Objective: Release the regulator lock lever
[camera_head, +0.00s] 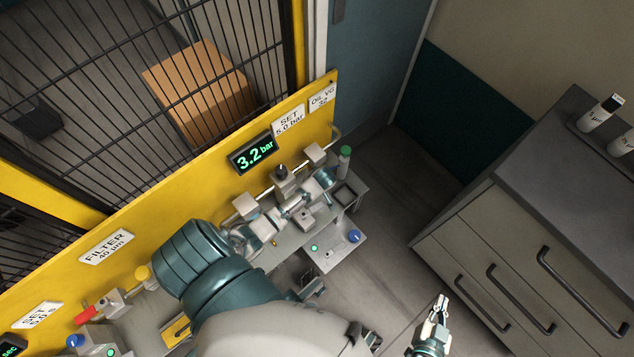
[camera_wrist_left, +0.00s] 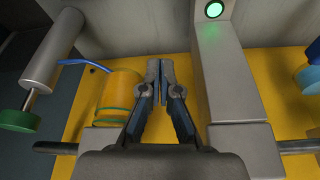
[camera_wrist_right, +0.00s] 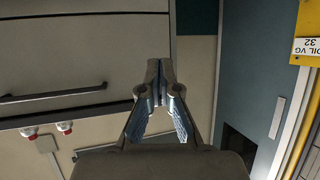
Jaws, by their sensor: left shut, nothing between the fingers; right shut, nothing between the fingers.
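The pressure display (camera_head: 252,152) reads 3.2 bar on the yellow panel. A regulator-like block with a dark knob (camera_head: 281,170) sits below it; I cannot pick out its lock lever for certain. My left arm reaches over the bench, and its gripper is hard to separate from the fittings in the head view. In the left wrist view my left gripper (camera_wrist_left: 160,66) is shut and empty, between a yellow cylinder (camera_wrist_left: 119,92) and a grey block (camera_wrist_left: 222,70). A thin blue lever (camera_wrist_left: 84,63) shows left of it. My right gripper (camera_head: 440,305) is shut and empty, away from the panel.
A grey pipe (camera_wrist_left: 50,148) crosses below the left fingers. A grey cylinder with a green cap (camera_wrist_left: 20,120) stands at left. A drawer cabinet (camera_head: 530,260) stands right of the panel. A wire fence (camera_head: 90,90) rises behind it. Floor shows between panel and cabinet.

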